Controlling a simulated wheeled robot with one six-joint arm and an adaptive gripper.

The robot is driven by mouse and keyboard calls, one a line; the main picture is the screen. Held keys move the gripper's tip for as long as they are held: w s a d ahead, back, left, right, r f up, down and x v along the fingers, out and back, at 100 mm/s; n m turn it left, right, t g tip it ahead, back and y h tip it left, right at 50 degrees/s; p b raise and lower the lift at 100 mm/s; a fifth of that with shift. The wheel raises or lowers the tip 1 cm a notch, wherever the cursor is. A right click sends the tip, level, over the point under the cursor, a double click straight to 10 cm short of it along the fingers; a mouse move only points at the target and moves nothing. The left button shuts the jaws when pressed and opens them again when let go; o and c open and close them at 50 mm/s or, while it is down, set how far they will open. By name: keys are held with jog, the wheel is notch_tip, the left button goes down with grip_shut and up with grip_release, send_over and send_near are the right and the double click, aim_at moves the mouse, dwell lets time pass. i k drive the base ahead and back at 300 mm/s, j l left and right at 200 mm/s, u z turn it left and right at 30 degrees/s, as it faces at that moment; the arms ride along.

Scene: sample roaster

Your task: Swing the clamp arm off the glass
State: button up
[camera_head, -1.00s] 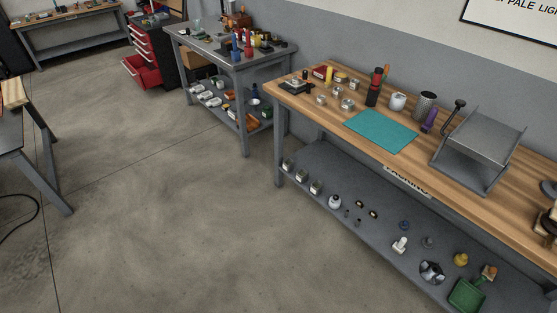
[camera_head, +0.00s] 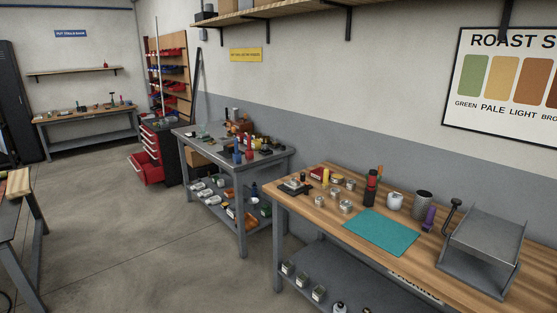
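I cannot pick out a clamp arm or a glass for certain at this distance. On the near wooden bench (camera_head: 330,215) there is a grey metal stand with a sloped top (camera_head: 487,243) at the right, with a black-knobbed lever (camera_head: 453,214) at its left side. A perforated metal cylinder (camera_head: 421,205), a white cup (camera_head: 395,201) and a dark red-banded bottle (camera_head: 371,188) stand behind a teal mat (camera_head: 381,232). A small dark device (camera_head: 293,186) sits at the bench's left end. My gripper is not in view.
A grey table (camera_head: 236,148) crowded with small tools stands beyond the near bench. A red tool cabinet (camera_head: 151,150) has an open lower drawer (camera_head: 147,173). Concrete floor (camera_head: 130,225) lies clear at the left. A wall shelf (camera_head: 290,19) runs overhead.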

aim_at(302, 176)
jog(key=i+u, duration=0.1)
jog(key=i, duration=2.2)
jog(key=l, duration=0.1)
